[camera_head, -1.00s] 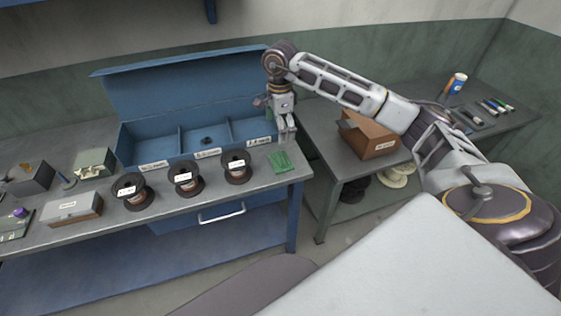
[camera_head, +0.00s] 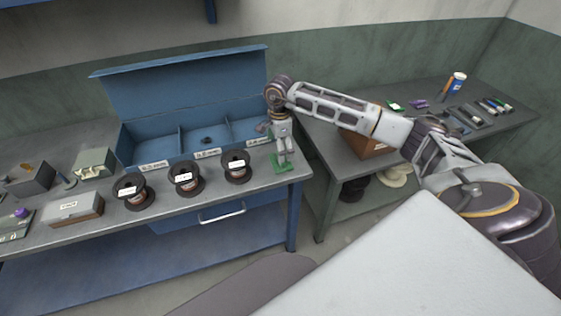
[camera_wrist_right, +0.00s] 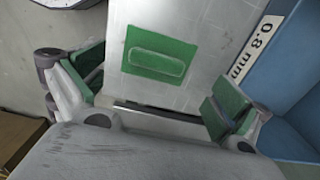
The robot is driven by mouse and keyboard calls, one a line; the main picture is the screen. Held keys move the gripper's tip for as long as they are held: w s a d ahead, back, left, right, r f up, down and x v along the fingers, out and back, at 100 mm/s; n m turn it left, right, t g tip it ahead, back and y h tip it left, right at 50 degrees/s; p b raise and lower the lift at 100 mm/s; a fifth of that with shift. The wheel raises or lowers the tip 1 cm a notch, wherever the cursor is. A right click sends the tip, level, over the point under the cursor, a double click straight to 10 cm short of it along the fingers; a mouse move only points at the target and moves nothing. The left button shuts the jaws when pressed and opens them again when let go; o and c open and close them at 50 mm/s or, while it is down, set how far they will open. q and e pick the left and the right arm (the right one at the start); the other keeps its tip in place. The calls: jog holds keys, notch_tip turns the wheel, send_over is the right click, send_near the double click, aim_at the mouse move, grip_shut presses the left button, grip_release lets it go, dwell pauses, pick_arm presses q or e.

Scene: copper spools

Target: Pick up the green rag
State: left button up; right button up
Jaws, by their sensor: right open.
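The green rag (camera_head: 281,169) lies flat near the right front corner of the blue workbench, partly hidden behind my right gripper in the head view. In the right wrist view the rag (camera_wrist_right: 157,57) is a green rectangle with a raised outline on the grey bench top. My right gripper (camera_head: 283,157) points down just over the rag. In the wrist view its two green-padded fingers (camera_wrist_right: 157,85) are spread wide, with nothing between them; the rag lies beyond them, roughly centred across the gap. I cannot tell the exact height above it. My left gripper is not in view.
An open blue box (camera_head: 140,144) with compartments stands behind the rag; its label shows in the wrist view. Several spools (camera_head: 236,167) stand left of the rag. A side table (camera_head: 330,162) with a brown box (camera_head: 360,147) is to the right, past a gap.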

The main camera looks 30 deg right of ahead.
jog(key=shift+s+f+p, duration=0.2)
jog(key=shift+f+p, duration=0.3)
jog(key=shift+f, duration=2.15)
jog(key=shift+s, duration=0.1)
jog(key=c, duration=1.2)
